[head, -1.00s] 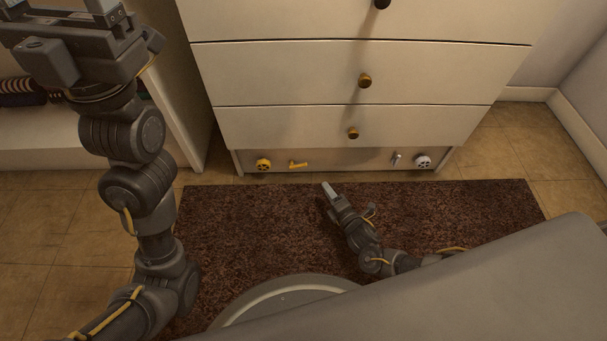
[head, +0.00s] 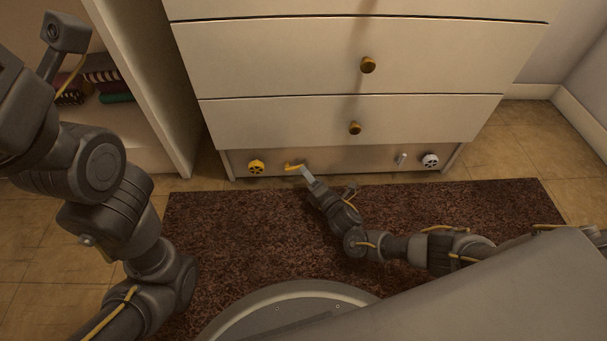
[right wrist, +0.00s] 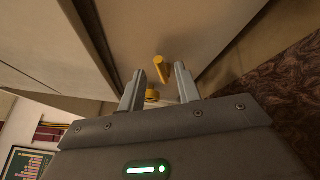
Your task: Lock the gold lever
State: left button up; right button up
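The gold lever (head: 293,166) is on the bottom panel of the white dresser and lies roughly level in the head view. It also shows in the right wrist view (right wrist: 161,69), near the fingertips. My right gripper (head: 305,171) reaches up to the lever from below and right. In the right wrist view its two fingers (right wrist: 159,72) are apart, with the lever around the gap between their tips. I cannot tell whether they touch it. My left arm is at the left of the head view; its gripper fingers are outside the picture.
A gold wheel knob (head: 256,167) is left of the lever. A silver lever (head: 401,159) and a white wheel knob (head: 430,161) are to the right on the same panel. Dresser drawers (head: 340,122) rise above. A brown rug (head: 240,230) covers the floor in front.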

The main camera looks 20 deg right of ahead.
aim_at(295, 167)
jog(key=b+x, duration=0.1)
jog(key=x, duration=0.2)
grip_shut()
